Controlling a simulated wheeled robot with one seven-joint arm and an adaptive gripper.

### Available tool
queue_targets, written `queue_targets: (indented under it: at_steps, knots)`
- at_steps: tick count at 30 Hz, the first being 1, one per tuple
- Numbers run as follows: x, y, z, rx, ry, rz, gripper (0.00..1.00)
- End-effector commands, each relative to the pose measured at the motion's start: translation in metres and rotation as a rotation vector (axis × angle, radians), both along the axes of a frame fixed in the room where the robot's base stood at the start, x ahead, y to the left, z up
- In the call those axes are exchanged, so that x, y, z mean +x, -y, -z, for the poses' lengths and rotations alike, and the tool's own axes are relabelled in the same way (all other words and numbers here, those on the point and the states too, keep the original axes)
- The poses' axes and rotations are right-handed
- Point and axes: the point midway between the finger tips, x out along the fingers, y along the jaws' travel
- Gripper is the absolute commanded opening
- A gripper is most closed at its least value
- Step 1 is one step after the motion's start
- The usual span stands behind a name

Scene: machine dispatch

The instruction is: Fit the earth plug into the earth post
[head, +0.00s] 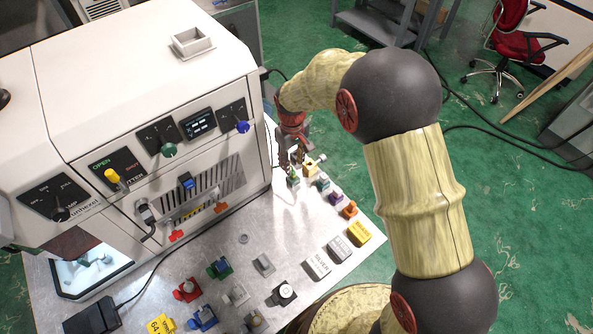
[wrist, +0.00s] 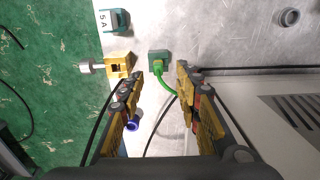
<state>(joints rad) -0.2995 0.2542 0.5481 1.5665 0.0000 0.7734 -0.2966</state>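A small green plug (wrist: 158,66) with a bright green lead sits at a dark grey-green square block (wrist: 158,55) on the metal bench top. I take it for the earth plug; I cannot tell whether the block is part of it or a separate socket. In the head view the green piece (head: 293,181) is just below my gripper (head: 292,158). In the wrist view my gripper (wrist: 160,78) is open, its fingers either side of the green lead, with gaps showing. I cannot identify the earth post for certain.
A teal block marked 5 A (wrist: 113,22) lies beyond the yellow one. The white machine (head: 150,90) stands close on the left. Several coloured connectors, such as the red one (head: 187,290), and label blocks like the yellow one (head: 359,232) occupy the bench.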

Motion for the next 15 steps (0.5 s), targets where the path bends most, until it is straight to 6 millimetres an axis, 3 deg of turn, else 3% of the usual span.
queue_targets:
  at_steps: [15]
  knots:
    - [0.005,0.001,0.059,0.000,-0.002,0.002,0.33]
